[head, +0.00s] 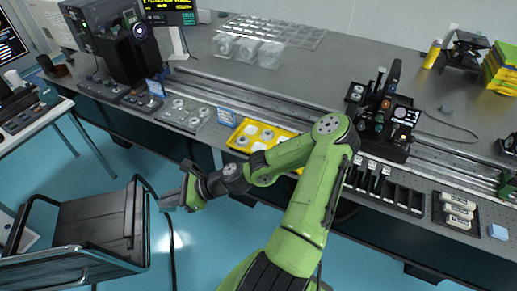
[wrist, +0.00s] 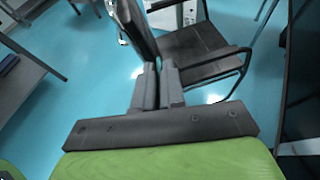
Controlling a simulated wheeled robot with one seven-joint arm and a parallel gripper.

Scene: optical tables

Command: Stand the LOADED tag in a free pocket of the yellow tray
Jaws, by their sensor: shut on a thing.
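The yellow tray (head: 285,133) lies on the optical table near its front edge, with round grey pieces and pale pieces in its pockets. My arm hides its right part, and I cannot tell which pockets are free. My gripper (head: 166,201) is out over the floor, in front of the table and left of the tray. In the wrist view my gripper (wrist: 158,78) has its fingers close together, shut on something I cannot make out. I cannot identify the LOADED tag. Small blue-and-white signs (head: 155,87) and (head: 227,117) stand by the trays, their lettering too small to read.
A black chair (head: 85,215) stands left of my gripper and shows close beyond the fingers in the wrist view (wrist: 195,48). A clear tray (head: 188,114) sits left of the yellow tray. A black optical assembly (head: 385,120) and a black slotted rack (head: 400,195) are on the right.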

